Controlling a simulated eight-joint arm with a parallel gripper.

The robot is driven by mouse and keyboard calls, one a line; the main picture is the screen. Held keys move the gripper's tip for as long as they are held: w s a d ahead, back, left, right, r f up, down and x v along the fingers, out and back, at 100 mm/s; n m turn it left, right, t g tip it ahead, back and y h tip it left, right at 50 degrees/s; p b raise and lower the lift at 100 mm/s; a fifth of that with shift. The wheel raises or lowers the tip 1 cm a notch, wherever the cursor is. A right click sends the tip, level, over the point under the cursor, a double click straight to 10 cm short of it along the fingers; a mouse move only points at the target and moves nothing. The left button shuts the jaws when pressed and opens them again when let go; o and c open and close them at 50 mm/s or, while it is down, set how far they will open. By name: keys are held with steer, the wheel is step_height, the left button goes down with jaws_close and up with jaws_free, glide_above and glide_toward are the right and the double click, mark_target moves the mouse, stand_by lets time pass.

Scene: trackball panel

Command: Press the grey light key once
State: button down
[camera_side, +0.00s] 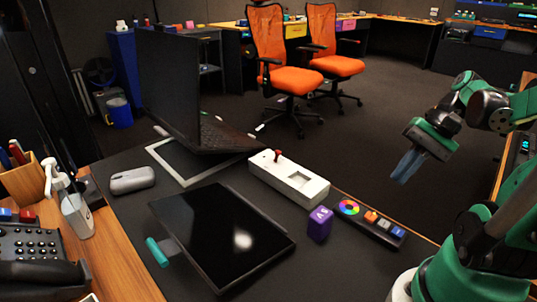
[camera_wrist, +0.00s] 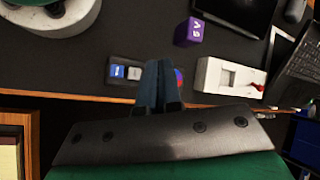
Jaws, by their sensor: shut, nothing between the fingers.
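A dark panel (camera_side: 372,231) lies near the desk's right edge. It carries a colour wheel (camera_side: 348,207), an orange key (camera_side: 371,216), a grey light key (camera_side: 384,225) and a blue key (camera_side: 398,232) in a row. In the wrist view the grey key (camera_wrist: 134,73) sits beside the blue key (camera_wrist: 117,71), just left of my fingers. My fingers hide the orange key there and part of the colour wheel (camera_wrist: 179,77). My gripper (camera_side: 402,174) is shut and empty, in the air above and beyond the panel, apart from it.
A purple cube (camera_side: 320,224) stands beside the panel. A white box with a red stick (camera_side: 288,180), a tablet (camera_side: 222,236) and an open laptop (camera_side: 215,135) are further left. Orange chairs (camera_side: 333,66) stand behind. The air around my gripper is clear.

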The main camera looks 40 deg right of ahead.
mark_target(385, 222)
steer(key=shift+f, duration=4.4)
steer(key=shift+f, duration=0.45)
steer(key=shift+r, duration=0.45)
steer(key=shift+r, duration=2.5)
